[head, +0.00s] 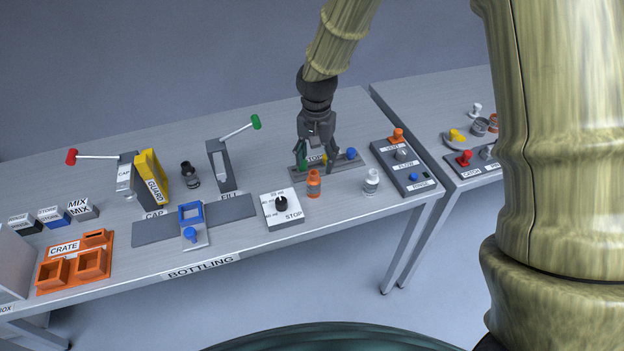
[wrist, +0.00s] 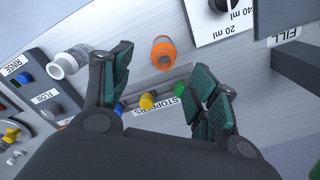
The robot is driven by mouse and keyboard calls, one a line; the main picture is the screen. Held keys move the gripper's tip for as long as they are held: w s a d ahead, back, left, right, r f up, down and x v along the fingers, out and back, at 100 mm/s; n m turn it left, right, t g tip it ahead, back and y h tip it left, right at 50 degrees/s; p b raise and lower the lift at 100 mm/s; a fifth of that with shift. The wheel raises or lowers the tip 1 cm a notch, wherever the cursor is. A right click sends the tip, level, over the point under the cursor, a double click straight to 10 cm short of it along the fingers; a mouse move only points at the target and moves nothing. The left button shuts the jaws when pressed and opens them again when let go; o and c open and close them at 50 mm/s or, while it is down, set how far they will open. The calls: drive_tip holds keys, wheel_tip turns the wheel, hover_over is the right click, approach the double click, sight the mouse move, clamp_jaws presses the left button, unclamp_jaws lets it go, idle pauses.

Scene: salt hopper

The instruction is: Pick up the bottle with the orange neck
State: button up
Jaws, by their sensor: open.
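The bottle with the orange neck (head: 314,184) stands on the bottling table, in front of the stopper rack. In the wrist view its orange ring-shaped top (wrist: 163,54) shows just beyond the fingertips, between their lines. My gripper (head: 318,164) is open and empty, pointing down above the stopper rack, behind the bottle in the head view. Its spread fingers (wrist: 165,78) fill both sides of the wrist view and do not visibly touch the bottle. The bottle's lower body is hidden in the wrist view.
The stopper rack (head: 341,168) holds green, yellow and blue stoppers under my gripper. A white bottle (head: 371,182) stands to the right, beside the button panel (head: 404,167). The dial box (head: 282,209) is at the left, near the fill stand (head: 219,165). A dark bottle (head: 190,175) stands farther left.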

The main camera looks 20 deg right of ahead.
sight(314, 182)
drive_tip(key=f, duration=0.2)
drive_tip(key=f+p, duration=0.1)
drive_tip(key=shift+w+a+f, duration=0.1)
drive_tip(key=shift+a+f, duration=0.25)
drive_tip(key=shift+a, duration=0.05)
drive_tip(key=shift+f, duration=0.2)
drive_tip(key=shift+d+f, duration=0.1)
drive_tip(key=shift+f, duration=0.05)
drive_tip(key=shift+f+p, duration=1.35)
drive_tip(key=shift+f, duration=1.2)
drive_tip(key=c, duration=1)
